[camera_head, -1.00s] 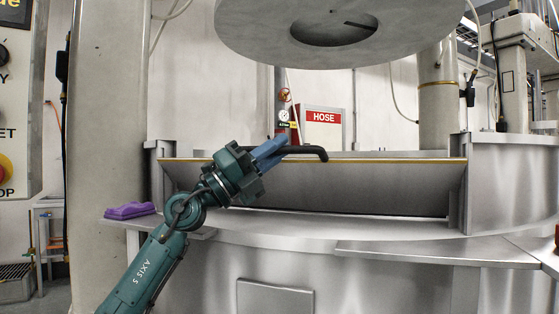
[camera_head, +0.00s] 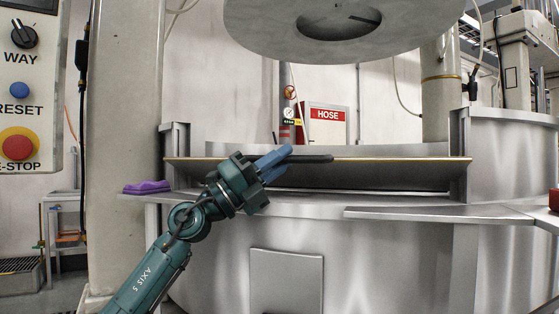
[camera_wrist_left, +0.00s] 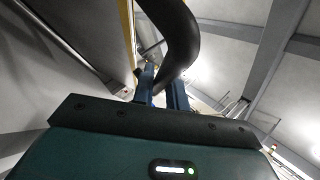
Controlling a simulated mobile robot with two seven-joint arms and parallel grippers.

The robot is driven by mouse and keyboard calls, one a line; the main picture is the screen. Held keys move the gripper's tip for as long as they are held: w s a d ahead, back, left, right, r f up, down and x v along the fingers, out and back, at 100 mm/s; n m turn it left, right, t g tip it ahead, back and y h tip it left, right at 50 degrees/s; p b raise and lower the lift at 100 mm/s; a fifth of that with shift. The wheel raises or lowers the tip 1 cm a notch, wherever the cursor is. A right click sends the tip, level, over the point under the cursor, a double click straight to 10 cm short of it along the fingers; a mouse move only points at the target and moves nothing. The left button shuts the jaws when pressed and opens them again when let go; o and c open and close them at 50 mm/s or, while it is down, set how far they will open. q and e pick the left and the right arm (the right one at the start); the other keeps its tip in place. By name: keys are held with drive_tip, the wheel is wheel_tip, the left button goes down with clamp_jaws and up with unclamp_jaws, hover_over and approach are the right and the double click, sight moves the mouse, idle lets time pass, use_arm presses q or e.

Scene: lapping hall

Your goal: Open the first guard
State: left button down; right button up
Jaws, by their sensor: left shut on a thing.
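The guard (camera_head: 400,173) is a long metal panel with a yellow-edged top, set across the front opening of the round lapping machine. It is tilted, and its face shows as a narrow band. A black bar handle (camera_head: 312,159) runs along its upper edge at the left. My left gripper (camera_head: 278,156), with blue fingers, is shut on the handle. In the left wrist view the black curved handle (camera_wrist_left: 176,40) passes between the blue fingers (camera_wrist_left: 162,88). My right gripper is in neither view.
A grey round plate (camera_head: 345,25) hangs above the machine. A purple cloth (camera_head: 147,187) lies on the ledge at left. A control panel with a red E-stop (camera_head: 18,146) is at far left. A metal shelf (camera_head: 430,213) juts out at front right.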

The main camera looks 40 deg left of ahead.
use_arm(q)
drive_tip(key=c, duration=1.4)
unclamp_jaws()
drive_tip(key=shift+a+f, duration=0.1)
